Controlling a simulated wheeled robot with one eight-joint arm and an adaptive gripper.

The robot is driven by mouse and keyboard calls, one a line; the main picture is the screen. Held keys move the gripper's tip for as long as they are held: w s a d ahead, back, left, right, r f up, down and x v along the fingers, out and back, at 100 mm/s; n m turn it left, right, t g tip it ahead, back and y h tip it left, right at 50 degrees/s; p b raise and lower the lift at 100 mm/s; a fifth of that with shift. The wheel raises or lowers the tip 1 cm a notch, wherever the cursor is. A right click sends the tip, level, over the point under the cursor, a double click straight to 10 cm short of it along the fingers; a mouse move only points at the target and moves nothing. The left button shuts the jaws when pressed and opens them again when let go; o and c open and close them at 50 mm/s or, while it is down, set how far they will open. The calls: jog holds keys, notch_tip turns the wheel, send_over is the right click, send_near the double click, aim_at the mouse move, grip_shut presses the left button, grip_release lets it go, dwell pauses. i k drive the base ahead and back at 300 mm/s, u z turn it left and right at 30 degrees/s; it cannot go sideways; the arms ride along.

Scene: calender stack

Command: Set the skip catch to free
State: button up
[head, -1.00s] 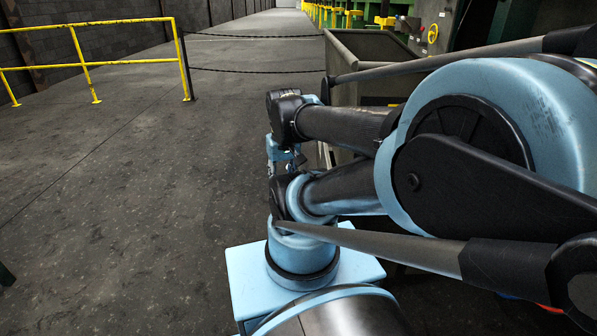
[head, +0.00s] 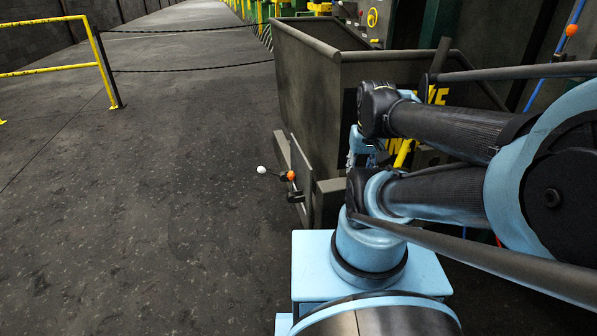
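The skip (head: 305,85) is a dark grey metal bin at the upper middle of the head view, left of and beyond my arm. Low on its near left side is a flat plate with a short lever that has an orange knob (head: 291,175) and a white ball (head: 262,170) sticking out to the left. This may be the catch; I cannot read its setting. My gripper (head: 362,152) seems to be the small light blue part beneath the dark wrist, in front of the skip. My arm mostly hides it, and its fingers cannot be made out. I see no contact with the lever.
A yellow railing (head: 103,65) with dark chains stands at the upper left. Open dark floor (head: 150,200) lies left of the skip. A blue line with an orange ball (head: 571,30) hangs at the upper right.

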aim_at(290, 174)
jog(key=z, duration=1.2)
jog(key=k, duration=1.9)
jog(key=u, duration=1.2)
jog(key=i, duration=1)
